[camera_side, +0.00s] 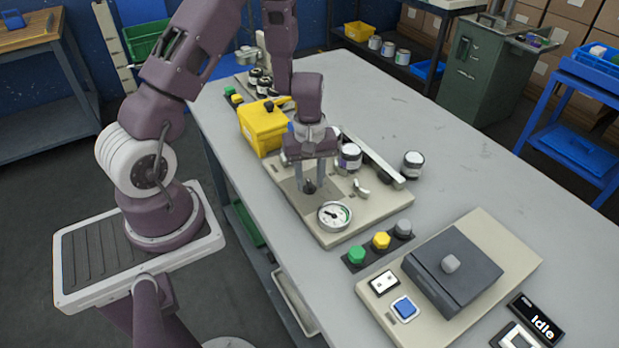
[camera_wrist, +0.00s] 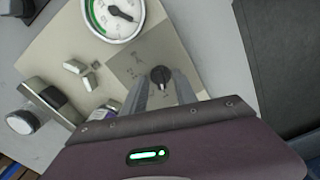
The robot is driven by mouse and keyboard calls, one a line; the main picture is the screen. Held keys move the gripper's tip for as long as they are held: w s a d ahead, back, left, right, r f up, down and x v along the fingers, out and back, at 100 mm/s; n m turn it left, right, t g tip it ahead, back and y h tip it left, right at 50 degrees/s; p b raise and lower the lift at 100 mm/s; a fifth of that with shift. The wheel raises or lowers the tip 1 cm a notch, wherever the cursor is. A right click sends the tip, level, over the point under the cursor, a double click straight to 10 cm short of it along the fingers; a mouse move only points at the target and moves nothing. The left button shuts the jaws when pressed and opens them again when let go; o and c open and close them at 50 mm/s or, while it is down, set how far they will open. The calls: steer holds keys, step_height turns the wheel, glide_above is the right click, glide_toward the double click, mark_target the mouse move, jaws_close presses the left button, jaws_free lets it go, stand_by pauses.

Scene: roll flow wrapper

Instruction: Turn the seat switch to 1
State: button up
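The switch is a small black knob (camera_wrist: 160,76) on a square grey dial plate with small marks, too small to read. In the side view the knob (camera_side: 309,186) sits on the beige base plate (camera_side: 352,228), behind the round gauge. My gripper (camera_side: 311,188) points straight down over it, with its two fingers apart. In the wrist view the fingertips of my gripper (camera_wrist: 160,82) lie either side of the knob, with visible gaps. The fingers look open and not closed on it. I cannot tell how far down beside the knob the tips reach.
A white gauge (camera_side: 334,215) stands close in front of the knob. A yellow box (camera_side: 262,127), a jar (camera_side: 349,157) and a metal bar (camera_side: 374,156) are behind. Coloured buttons (camera_side: 381,240) and a dark box (camera_side: 453,264) lie front right. A display (camera_side: 536,320) reads Idle.

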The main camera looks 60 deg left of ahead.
mark_target(309, 183)
step_height(309, 183, up, 7)
steer(key=shift+r, duration=0.1)
stand_by(0.5)
